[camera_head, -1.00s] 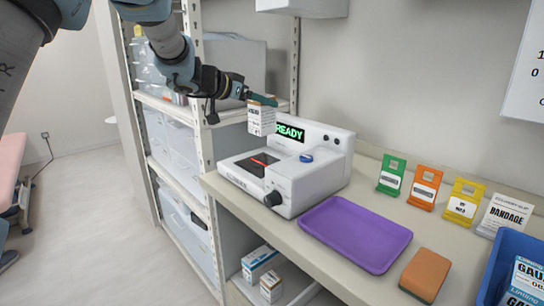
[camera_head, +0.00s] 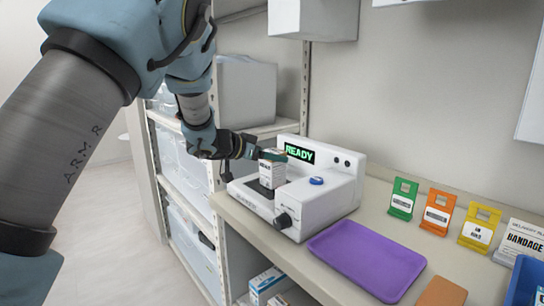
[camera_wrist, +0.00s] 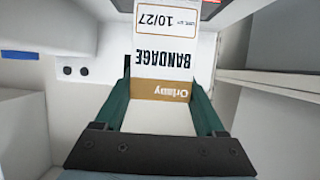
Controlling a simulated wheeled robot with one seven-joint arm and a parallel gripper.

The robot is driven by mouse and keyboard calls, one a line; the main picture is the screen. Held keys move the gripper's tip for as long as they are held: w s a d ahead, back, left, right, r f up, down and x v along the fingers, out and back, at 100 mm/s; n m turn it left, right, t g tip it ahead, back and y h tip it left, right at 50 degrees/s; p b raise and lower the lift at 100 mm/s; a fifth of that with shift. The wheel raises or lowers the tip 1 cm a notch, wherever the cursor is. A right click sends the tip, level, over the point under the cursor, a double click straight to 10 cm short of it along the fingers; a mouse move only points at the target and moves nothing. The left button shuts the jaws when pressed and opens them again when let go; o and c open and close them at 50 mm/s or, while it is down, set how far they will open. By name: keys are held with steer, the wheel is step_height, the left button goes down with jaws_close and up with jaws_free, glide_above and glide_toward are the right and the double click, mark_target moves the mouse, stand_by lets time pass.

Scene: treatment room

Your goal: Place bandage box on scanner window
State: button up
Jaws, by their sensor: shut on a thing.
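The bandage box (camera_head: 271,173) is a small white carton with a tan band. In the wrist view the box (camera_wrist: 165,60) reads "BANDAGE" and "10/27" upside down between two green fingers. My gripper (camera_head: 270,155) is shut on its upper end; the fingers also show in the wrist view (camera_wrist: 163,88). The scanner (camera_head: 315,195) is a white machine with a green "READY" display. Its dark scanner window (camera_head: 258,189) lies directly below the box and is partly hidden by it. I cannot tell whether the box touches the window.
A blue button (camera_head: 316,181) and a black knob (camera_head: 283,221) sit right of the box. A purple tray (camera_head: 365,258), green, orange and yellow card stands, and a blue bin (camera_head: 527,280) are further right. Shelving (camera_head: 215,170) stands behind left.

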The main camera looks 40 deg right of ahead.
steer(key=shift+f, duration=0.1)
steer(key=o, duration=1.4)
steer(key=b+v, duration=0.1)
steer(key=v, duration=1.1)
